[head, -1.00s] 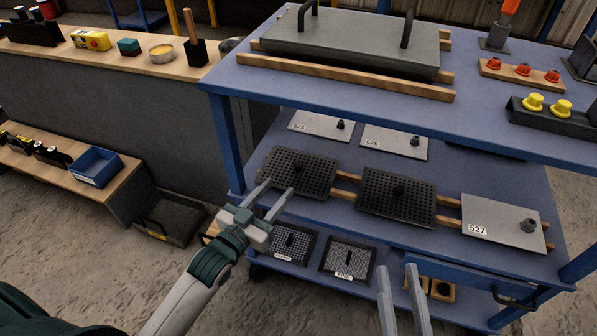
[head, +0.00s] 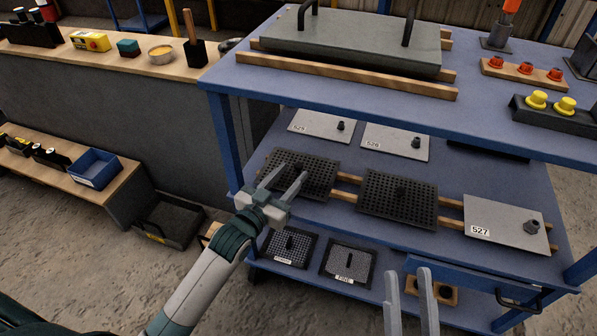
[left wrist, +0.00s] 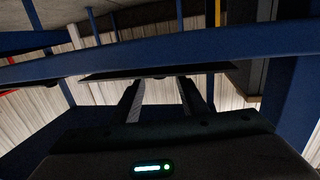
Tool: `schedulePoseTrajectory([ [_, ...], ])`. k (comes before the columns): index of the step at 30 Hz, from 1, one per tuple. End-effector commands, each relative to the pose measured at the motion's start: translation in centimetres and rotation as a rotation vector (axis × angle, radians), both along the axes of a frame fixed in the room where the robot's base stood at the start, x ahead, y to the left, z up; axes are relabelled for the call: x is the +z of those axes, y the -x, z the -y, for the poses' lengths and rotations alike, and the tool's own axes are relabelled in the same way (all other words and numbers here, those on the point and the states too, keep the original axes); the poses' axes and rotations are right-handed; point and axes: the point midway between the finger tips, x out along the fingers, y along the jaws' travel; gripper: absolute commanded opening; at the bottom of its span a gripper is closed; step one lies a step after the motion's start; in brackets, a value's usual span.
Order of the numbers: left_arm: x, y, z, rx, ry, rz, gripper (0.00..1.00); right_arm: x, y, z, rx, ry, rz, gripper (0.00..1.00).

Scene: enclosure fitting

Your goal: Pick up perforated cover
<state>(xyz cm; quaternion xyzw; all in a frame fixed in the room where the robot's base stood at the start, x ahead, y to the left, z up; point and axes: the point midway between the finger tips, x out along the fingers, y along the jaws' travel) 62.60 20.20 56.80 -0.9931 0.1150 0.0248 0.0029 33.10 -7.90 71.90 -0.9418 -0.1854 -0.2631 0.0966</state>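Two dark perforated covers with knobs lie on wooden strips on the middle shelf of the blue cart. The left perforated cover (head: 318,174) is partly hidden behind my left gripper (head: 287,180). The right perforated cover (head: 398,203) lies clear of both grippers. My left gripper is open and empty, its fingers over the near left part of the left cover. In the left wrist view the open fingers (left wrist: 160,95) point at a thin dark plate edge (left wrist: 215,68); contact cannot be told. My right gripper (head: 408,280) is open at the bottom, before the cart.
Plain plates labelled 525 (head: 318,124), 526 (head: 393,141) and 527 (head: 503,222) share the middle shelf. The blue top deck (head: 340,100) overhangs it. Two mesh panels (head: 290,246) (head: 349,260) lie on the lower shelf. A wooden bench (head: 70,180) stands at left.

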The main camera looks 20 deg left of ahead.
Motion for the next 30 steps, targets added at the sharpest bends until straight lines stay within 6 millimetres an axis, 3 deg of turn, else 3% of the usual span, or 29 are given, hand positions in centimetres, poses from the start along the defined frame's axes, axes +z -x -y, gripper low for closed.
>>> schedulePoseTrajectory([
  [5, 0.1, -2.0, 0.5, 0.0, 0.001, 0.003, 0.4, 0.2, 0.0, 0.5, -0.007, -0.012, 0.042, 0.31],
  [12, 0.1, -4.3, 1.1, -0.001, 0.0, 0.001, 0.4, 2.8, -0.7, 1.7, -0.034, -0.037, 0.163, 0.31],
  [18, 0.1, -4.5, 1.1, -0.001, 0.0, -0.001, 0.4, 3.6, -0.9, 1.9, -0.044, -0.05, 0.188, 0.31],
  [28, 0.1, -4.5, 1.1, -0.001, 0.0, 0.0, 0.4, 2.9, -0.7, 1.7, -0.038, -0.044, 0.165, 0.31],
  [30, 0.1, -4.5, 1.1, -0.001, 0.0, 0.0, 0.25, 2.7, -0.6, 1.7, -0.035, -0.043, 0.158, 0.31],
])
